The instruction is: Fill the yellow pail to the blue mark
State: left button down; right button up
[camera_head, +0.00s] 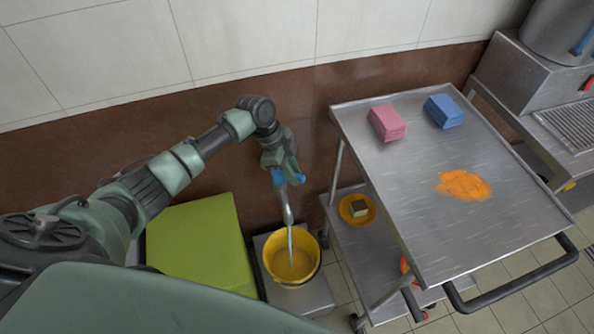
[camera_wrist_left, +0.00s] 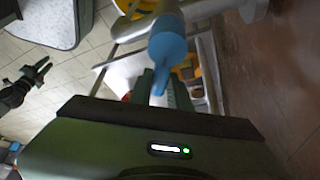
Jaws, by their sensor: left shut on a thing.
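The yellow pail (camera_head: 268,262) stands upright on a low grey platform (camera_head: 318,297) under a metal spout (camera_head: 286,205). A thin pale stream runs from the spout down into the pail. The pail's inside looks yellow; I cannot make out the water level or a blue mark. My left gripper (camera_head: 283,176) is shut on the blue tap handle (camera_head: 277,176) above the spout. The handle also shows between the fingers in the left wrist view (camera_wrist_left: 167,46). My right gripper (camera_wrist_left: 38,72) shows small and dark at the left of that view, away from the tap; its jaws are unclear.
A steel trolley (camera_head: 400,180) stands right of the pail, with pink cloths (camera_head: 386,123), blue cloths (camera_head: 443,111) and an orange spill (camera_head: 463,185) on top. Its lower shelf holds a yellow dish (camera_head: 346,210) with a sponge (camera_head: 358,208). A lime-green box (camera_head: 200,245) stands left of the pail.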

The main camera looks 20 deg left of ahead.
pick_arm(q)
jog(key=shift+s+r+m, duration=0.1)
jog(key=shift+s+m, duration=0.05)
jog(key=shift+m, duration=0.35)
jog(key=c, duration=1.3)
grip_release()
jog(key=shift+s, duration=0.1)
jog(key=v, duration=0.7)
jog(key=shift+a+r+b, duration=0.15)
jog(key=shift+r+b, duration=0.2)
jog(key=shift+b, duration=0.05)
